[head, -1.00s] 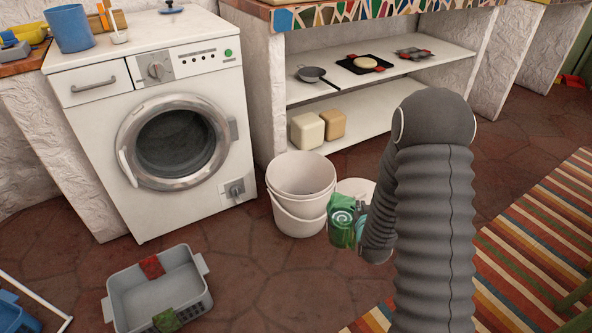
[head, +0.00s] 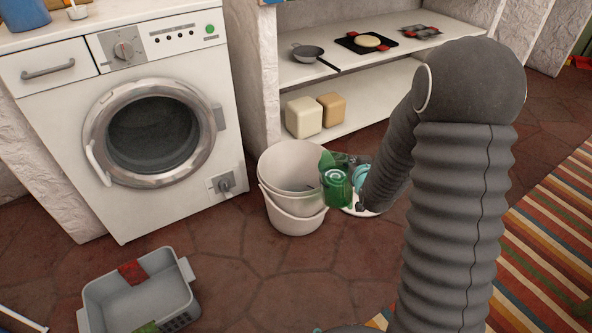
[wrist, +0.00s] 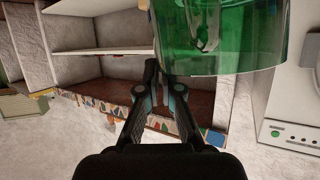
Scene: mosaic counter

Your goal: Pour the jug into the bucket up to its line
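The green see-through jug (head: 337,188) is at the right side of the white bucket (head: 280,215), close to its rim; I cannot tell if they touch. It also fills the top of the wrist view (wrist: 225,40). My gripper (head: 358,176) is at the jug's right side; in the wrist view its fingers (wrist: 158,72) come together at the jug, apparently on its handle, which is mostly hidden. How far the jug is tilted is unclear, and no stream shows. The bucket stands upright on the floor; a greyish patch shows inside, and I cannot make out the fill line.
A washing machine (head: 130,110) stands left of the bucket. A shelf unit (head: 340,125) with a pan (head: 308,53) and two blocky containers is behind. A grey basket (head: 140,295) lies front left. A white round thing (head: 365,212) is partly hidden behind my arm.

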